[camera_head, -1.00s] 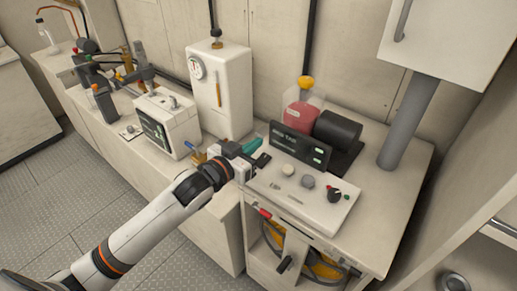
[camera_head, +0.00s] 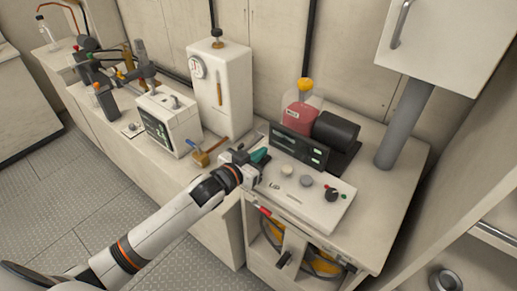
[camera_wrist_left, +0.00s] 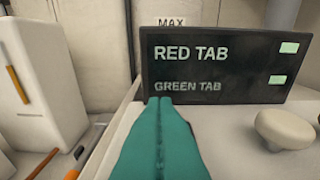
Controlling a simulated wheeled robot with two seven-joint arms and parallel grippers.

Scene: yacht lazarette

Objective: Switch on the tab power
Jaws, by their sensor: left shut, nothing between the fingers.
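A white control box (camera_head: 292,200) stands on the counter with a black display (camera_head: 298,147) at its back. In the left wrist view the display (camera_wrist_left: 228,62) reads RED TAB and GREEN TAB, each with a lit pale green block. My right gripper is out of view.
A red container (camera_head: 299,116) and a black cylinder (camera_head: 337,131) stand behind the display. A white tank with a gauge (camera_head: 219,88) and a white monitor (camera_head: 168,124) stand to the left. A grey post (camera_head: 403,125) rises at the right.

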